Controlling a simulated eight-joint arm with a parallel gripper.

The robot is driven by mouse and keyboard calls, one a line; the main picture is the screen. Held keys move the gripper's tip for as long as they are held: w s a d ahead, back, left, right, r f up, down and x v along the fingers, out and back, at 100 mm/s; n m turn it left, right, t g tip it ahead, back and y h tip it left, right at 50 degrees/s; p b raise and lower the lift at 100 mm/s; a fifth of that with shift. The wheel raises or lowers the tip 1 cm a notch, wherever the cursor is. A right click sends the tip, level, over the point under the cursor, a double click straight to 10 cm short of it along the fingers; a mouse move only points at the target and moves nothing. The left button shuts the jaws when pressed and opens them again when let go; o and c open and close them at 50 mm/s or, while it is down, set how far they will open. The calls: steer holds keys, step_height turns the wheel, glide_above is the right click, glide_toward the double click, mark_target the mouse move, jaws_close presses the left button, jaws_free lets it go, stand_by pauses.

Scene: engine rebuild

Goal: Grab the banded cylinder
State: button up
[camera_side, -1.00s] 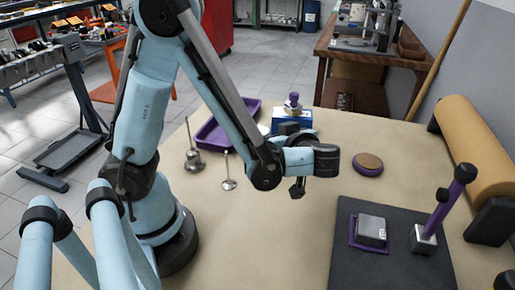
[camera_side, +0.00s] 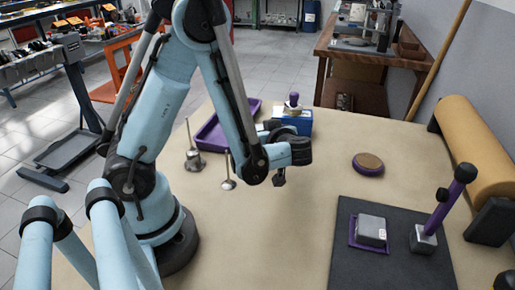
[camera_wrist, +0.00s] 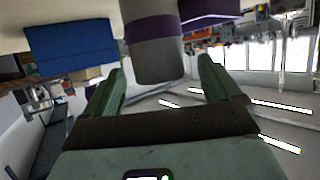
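The banded cylinder (camera_wrist: 157,62) is grey with a purple band. In the wrist view, which is upside down, it hangs from the top edge, upright on the table, with its top end toward my gripper (camera_wrist: 162,66). My gripper is open, with one finger on each side of the cylinder's end in the picture and gaps showing on both sides. I cannot tell how deep the cylinder is between the fingers. In the side view, my gripper and forearm hide most or all of the cylinder, between the purple tray (camera_side: 212,139) and the blue box (camera_side: 292,123).
The blue box also shows close beside the cylinder in the wrist view (camera_wrist: 70,48). Two metal valves (camera_side: 229,183) stand near my arm's base. A round purple-edged disc (camera_side: 368,164) lies to the right. A black mat (camera_side: 350,265) carries a grey block and a purple-handled tool.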

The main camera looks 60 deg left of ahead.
jaws_close()
stand_by(0.3)
steer(key=shift+r, duration=0.15)
